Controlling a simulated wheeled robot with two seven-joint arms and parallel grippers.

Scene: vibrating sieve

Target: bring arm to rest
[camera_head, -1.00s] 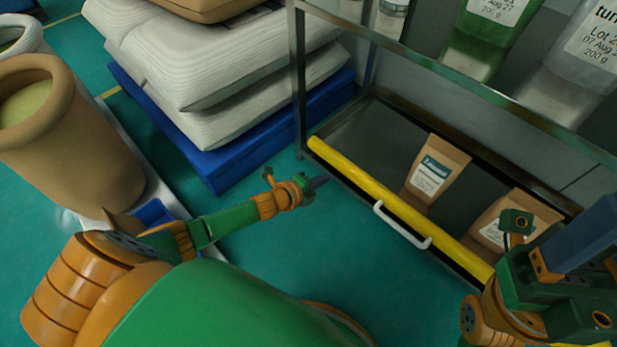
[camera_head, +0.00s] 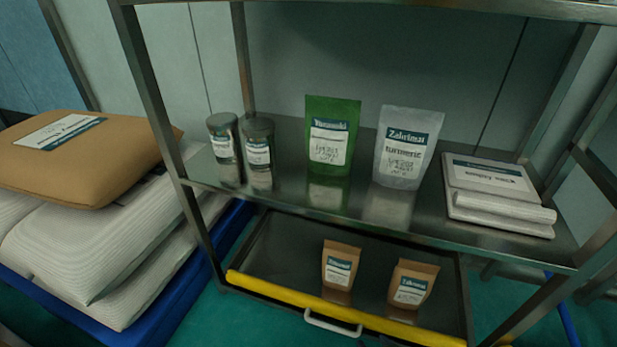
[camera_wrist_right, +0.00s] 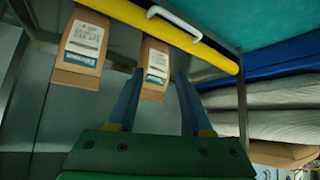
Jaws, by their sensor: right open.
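My right gripper (camera_wrist_right: 158,74) shows in the right wrist view with its two blue fingers spread apart and nothing between them. Beyond the fingers, that view shows the open lower drawer with two brown paper pouches (camera_wrist_right: 154,66) (camera_wrist_right: 82,48), upside down in the picture. The fingers appear apart from the pouches, though one fingertip overlaps a pouch in the picture. In the head view, at most a small dark bit at the bottom edge may belong to my right arm. My left gripper is in neither current view.
A metal rack holds two jars (camera_head: 258,152), a green pouch (camera_head: 331,135), a silver pouch (camera_head: 407,147) and flat packages (camera_head: 497,190). Below, the drawer's yellow front bar (camera_head: 270,287) has a white handle (camera_head: 333,324). Stacked sacks (camera_head: 95,240) stand left on a blue pallet (camera_head: 190,290).

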